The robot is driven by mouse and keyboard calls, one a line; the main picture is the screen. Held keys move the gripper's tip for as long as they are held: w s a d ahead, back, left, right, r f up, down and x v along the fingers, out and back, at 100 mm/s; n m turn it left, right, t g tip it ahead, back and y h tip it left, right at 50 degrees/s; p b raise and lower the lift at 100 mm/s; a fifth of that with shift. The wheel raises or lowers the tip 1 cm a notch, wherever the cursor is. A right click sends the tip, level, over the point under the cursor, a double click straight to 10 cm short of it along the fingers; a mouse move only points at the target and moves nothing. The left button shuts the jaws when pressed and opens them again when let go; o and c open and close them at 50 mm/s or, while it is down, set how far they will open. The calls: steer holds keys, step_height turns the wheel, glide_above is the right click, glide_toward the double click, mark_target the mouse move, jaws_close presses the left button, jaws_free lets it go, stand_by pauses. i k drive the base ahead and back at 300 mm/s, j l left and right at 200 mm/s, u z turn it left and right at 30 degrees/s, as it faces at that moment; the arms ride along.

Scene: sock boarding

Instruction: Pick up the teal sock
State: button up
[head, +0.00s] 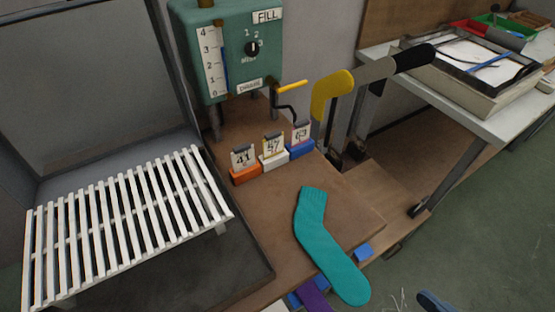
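The teal sock (322,238) lies in the head view, near the front right part of the brown work table (240,222). Its cuff points away toward the back, and it bends in the middle. Its rounded end at the bottom reaches to or past the table's front edge; I cannot tell whether it hangs over. The sock is fully in sight, with nothing covering it. My gripper is not in view, and nothing is seen touching the sock.
Three numbered card holders (272,152) stand behind the sock. A white slatted rack (125,225) is left. Something purple (314,296) lies below. A green tank (228,50) stands at the back.

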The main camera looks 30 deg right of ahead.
mark_target(352, 287)
steer(key=k, duration=1)
steer(key=j+z, duration=0.05)
steer(key=j, duration=0.05)
